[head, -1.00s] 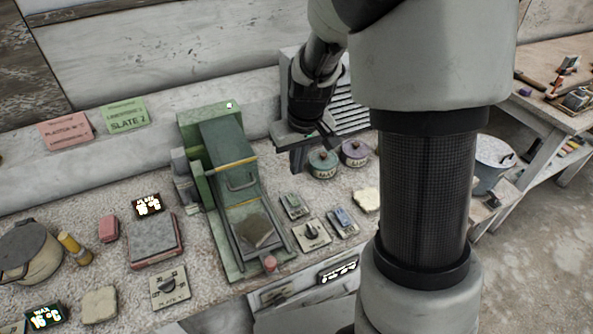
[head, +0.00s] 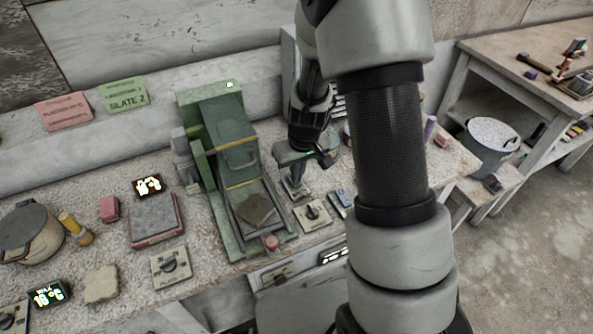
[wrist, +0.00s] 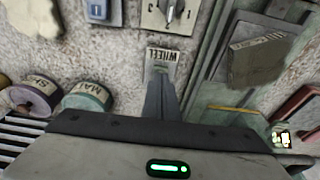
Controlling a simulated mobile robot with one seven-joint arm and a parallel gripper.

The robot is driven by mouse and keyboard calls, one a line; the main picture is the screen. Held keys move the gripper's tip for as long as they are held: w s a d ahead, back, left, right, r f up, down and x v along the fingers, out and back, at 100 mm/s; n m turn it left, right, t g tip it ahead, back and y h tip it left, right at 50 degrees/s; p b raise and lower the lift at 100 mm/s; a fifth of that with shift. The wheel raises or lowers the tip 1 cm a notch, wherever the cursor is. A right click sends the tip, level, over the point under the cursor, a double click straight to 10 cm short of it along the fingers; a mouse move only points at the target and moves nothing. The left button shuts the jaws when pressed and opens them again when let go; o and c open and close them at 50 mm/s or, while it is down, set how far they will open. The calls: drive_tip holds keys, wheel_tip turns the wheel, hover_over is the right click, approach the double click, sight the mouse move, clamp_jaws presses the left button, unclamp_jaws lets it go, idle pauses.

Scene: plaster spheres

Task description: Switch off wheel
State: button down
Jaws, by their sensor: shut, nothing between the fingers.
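The wheel switch is a small plate labelled WHEEL (wrist: 164,56), on the speckled bench just right of the green machine (head: 208,170). In the head view the switch (head: 297,191) lies right below my gripper (head: 299,176). In the wrist view my gripper (wrist: 160,84) is shut and empty, pointing down at the plate. Its fingers cover part of the switch, so I cannot tell the switch's position or whether the fingertips touch it.
A dial plate (head: 313,214) and a blue switch (head: 343,198) sit close by. Two lidded pots, one teal (wrist: 88,97) and one purple (wrist: 36,94), stand near my gripper. The green machine's rail (wrist: 212,75) is close on the other side.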

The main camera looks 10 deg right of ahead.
drive_tip(key=shift+s+f+b, duration=0.4)
drive_tip(key=shift+f+b, duration=0.1)
drive_tip(key=shift+b, duration=0.4)
drive_tip(key=shift+w, duration=0.1)
drive_tip(key=shift+w+a+r, duration=0.1)
drive_tip(key=shift+w+r, duration=0.15)
drive_tip(key=shift+w, duration=0.4)
drive_tip(key=shift+p, duration=0.3)
drive_tip(key=shift+r, duration=0.4)
drive_tip(key=p+v, duration=0.2)
drive_tip(key=v, duration=0.1)
drive_tip(key=shift+w+r+p, duration=0.1)
drive_tip(key=shift+w+p, duration=0.05)
drive_tip(key=shift+p, duration=0.2)
drive_tip(key=s+d+r, duration=0.1)
drive_tip(key=s+r, duration=0.4)
drive_tip(key=r, duration=0.3)
drive_tip(key=shift+s+r, duration=0.25)
drive_tip(key=shift+s, duration=0.1)
